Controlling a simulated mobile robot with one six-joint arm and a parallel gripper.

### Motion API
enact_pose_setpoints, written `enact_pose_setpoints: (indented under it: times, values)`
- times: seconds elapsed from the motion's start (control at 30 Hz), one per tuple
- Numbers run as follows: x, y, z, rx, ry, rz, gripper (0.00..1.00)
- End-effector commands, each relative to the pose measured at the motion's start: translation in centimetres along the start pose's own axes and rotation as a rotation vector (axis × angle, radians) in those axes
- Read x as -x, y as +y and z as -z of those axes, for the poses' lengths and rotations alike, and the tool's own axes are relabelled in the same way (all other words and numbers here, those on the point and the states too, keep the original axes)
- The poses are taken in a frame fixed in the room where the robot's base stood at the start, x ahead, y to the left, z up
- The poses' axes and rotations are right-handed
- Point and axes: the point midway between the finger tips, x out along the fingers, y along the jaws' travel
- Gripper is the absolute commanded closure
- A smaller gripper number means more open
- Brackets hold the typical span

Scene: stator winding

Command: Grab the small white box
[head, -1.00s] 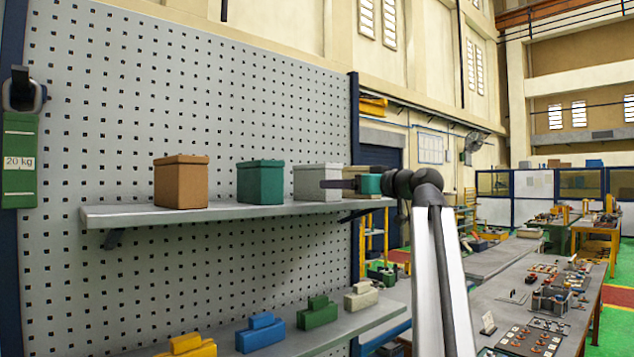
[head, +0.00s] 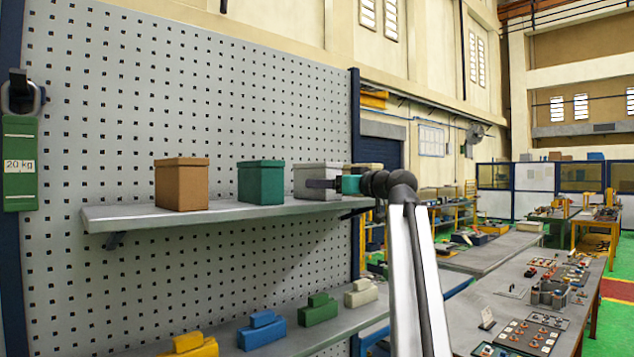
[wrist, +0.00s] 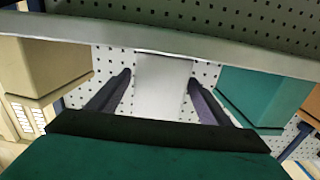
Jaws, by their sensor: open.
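The white box (head: 318,171), pale grey in this light, stands upright on the upper shelf (head: 232,212), between a teal box (head: 260,184) and a beige box (head: 366,169). My gripper (head: 321,184) is in front of it in the head view and hides part of its face and right side. In the wrist view the white box (wrist: 162,88) lies between the two dark fingers of my open gripper (wrist: 158,80). The fingertips are close to its left and right sides; I cannot tell whether they touch it.
A brown box (head: 182,185) stands at the shelf's left end. In the wrist view the order is mirrored, with the teal box (wrist: 250,95) on the right. A lower shelf (head: 345,318) holds several coloured blocks. A workbench (head: 510,290) with parts is at right.

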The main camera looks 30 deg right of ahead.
Motion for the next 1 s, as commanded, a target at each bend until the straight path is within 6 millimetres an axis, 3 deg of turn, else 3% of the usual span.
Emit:
enact_pose_setpoints:
  times: [0.53, 1.0]
  values:
    - [-4.5, 0.2, 0.1, 0.0, -0.001, -0.001, 0.27]
    - [-4.9, 0.2, -0.1, 0.0, 0.0, -0.002, 0.27]
